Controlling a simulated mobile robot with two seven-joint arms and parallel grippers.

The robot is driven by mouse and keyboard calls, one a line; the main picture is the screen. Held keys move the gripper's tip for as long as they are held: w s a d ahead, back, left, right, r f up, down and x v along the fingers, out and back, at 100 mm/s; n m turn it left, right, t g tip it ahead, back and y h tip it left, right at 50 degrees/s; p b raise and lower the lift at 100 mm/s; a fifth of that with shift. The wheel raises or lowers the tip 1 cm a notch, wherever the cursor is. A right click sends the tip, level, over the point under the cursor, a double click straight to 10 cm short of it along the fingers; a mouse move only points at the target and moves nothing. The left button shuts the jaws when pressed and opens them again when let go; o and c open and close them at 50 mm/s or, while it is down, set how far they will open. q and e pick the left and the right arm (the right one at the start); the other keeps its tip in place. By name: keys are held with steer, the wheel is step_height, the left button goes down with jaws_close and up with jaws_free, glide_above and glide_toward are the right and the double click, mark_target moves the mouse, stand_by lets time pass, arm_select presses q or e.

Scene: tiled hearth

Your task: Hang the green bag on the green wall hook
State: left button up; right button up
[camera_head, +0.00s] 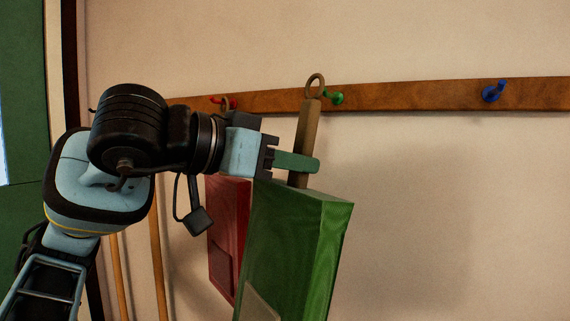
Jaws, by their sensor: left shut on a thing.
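The green bag (290,245) hangs tilted below my left gripper (300,164). That gripper is shut on the bag's brown strap (309,125), above the bag's body. The strap ends at the top in a ring (315,82). The green hook (335,98) sticks out of the wooden rail, just right of and slightly below the ring. The ring appears beside the hook, not around it; their depth gap is unclear. My right gripper is not in view.
The wooden rail (420,97) runs along the pale wall. It bears a red hook (230,103) to the left and an empty blue hook (493,91) to the right. A red bag (227,240) hangs below the red hook, partly hidden by my arm and the green bag.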

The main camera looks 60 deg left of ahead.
arm_select(q)
steer(key=w+a+f, duration=0.1)
steer(key=w+a, duration=0.2)
steer(key=w, duration=0.3)
steer(key=shift+a+b, duration=0.15)
steer(key=shift+b, duration=0.15)
stand_by(0.5)
stand_by(0.3)
steer(key=o, duration=1)
steer(key=shift+o, duration=0.3)
steer(key=shift+b+v, duration=0.95)
steer(key=shift+v, duration=0.2)
